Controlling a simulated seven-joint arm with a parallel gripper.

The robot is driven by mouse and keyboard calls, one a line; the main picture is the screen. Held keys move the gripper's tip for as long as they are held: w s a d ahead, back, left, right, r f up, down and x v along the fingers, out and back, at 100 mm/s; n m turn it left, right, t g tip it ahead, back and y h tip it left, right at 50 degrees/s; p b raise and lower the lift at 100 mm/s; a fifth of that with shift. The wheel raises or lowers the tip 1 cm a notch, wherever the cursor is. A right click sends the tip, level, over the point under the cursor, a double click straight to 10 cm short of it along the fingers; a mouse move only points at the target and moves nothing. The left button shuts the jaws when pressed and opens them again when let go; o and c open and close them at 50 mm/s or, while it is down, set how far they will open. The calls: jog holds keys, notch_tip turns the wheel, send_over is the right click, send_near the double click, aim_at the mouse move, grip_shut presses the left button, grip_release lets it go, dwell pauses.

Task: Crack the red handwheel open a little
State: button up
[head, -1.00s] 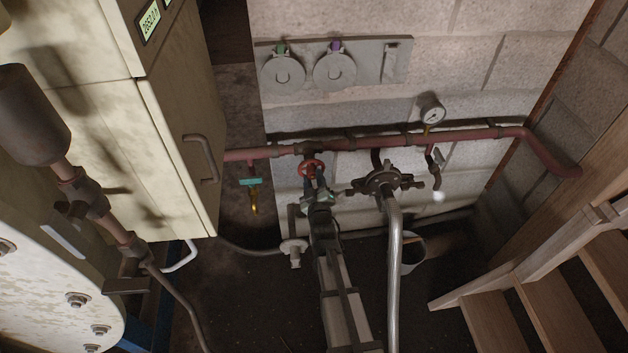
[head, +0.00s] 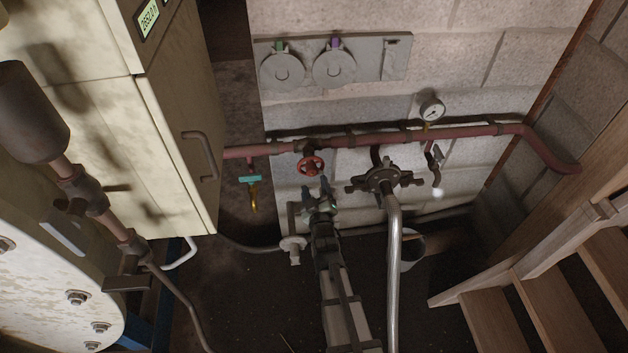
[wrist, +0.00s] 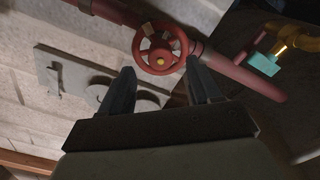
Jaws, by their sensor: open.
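The red handwheel (head: 311,165) is mounted on the reddish pipe along the block wall, at the middle of the head view. In the wrist view the handwheel (wrist: 160,48) shows its whole rim, spokes and a yellow hub, beyond the fingertips. My gripper (head: 317,186) is open, just below and in front of the handwheel. In the wrist view its two fingers (wrist: 157,78) stand apart with nothing between them, and the wheel lies ahead of the gap. The gripper appears clear of the wheel.
The red pipe (head: 460,136) carries a pressure gauge (head: 431,110). A teal-handled valve (head: 250,180) hangs at left, and a dark clamped fitting with a silver hose (head: 394,260) stands close right. A cream cabinet (head: 170,150) is left; wooden stairs (head: 540,290) are right.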

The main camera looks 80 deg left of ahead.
jog(key=d, duration=0.9)
jog(key=shift+d, duration=0.2)
